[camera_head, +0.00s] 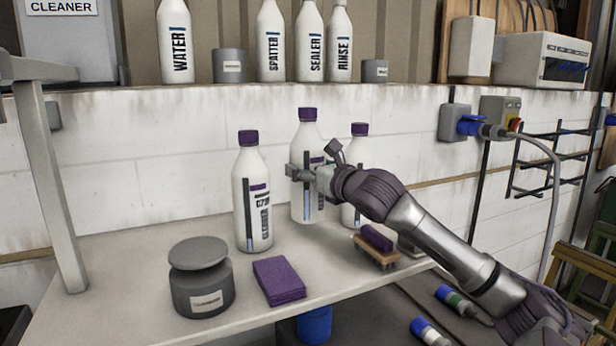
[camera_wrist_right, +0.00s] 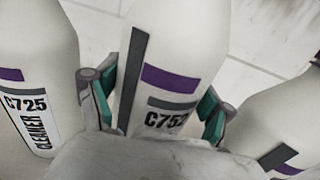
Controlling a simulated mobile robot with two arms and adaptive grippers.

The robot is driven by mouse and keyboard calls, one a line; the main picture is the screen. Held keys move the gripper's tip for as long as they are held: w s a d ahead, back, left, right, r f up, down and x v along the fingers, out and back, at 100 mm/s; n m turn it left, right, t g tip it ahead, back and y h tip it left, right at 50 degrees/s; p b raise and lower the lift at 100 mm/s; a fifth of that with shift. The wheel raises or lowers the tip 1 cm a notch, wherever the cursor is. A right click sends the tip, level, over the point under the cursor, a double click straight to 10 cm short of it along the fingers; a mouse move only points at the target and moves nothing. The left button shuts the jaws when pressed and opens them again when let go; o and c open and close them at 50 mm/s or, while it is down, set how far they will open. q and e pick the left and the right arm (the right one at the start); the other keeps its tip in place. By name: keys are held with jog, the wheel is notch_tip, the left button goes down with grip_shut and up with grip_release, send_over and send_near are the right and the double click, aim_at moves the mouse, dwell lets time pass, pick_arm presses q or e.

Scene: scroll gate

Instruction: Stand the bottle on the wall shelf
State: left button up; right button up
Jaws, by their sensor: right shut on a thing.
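Three white bottles with purple caps are in a row at the workbench. My right gripper (camera_head: 312,175) is shut on the middle bottle (camera_head: 308,137), which is upright. Its base looks higher than its neighbours' bases, so it seems slightly raised off the bench. In the right wrist view, the green pads of the gripper (camera_wrist_right: 154,106) are on both sides of the held bottle (camera_wrist_right: 175,50), labelled C75 with its last character unclear. The left bottle (camera_head: 250,180), labelled C725 cleaner, and the right bottle (camera_head: 358,150) stand close beside it. My left gripper is out of view.
The wall shelf (camera_head: 130,97) above holds water, spatter, sealer and rinse bottles and two grey tins. A gap shows between the left tin (camera_head: 229,66) and water bottle (camera_head: 175,42). The bench (camera_head: 130,290) carries a grey jar (camera_head: 202,285), purple sponge (camera_head: 279,281) and brush (camera_head: 375,250).

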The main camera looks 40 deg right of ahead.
aim_at(309, 185)
notch_tip(309, 185, down, 4)
jog(key=shift+a+r, duration=0.1)
jog(key=shift+r, duration=0.15)
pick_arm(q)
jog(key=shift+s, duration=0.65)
pick_arm(e)
jog(key=shift+f, duration=0.15)
jog(key=o, duration=1.3)
jog(key=shift+f, duration=0.1)
jog(key=shift+o, duration=0.2)
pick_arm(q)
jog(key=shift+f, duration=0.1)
pick_arm(e)
jog(key=shift+s, duration=0.1)
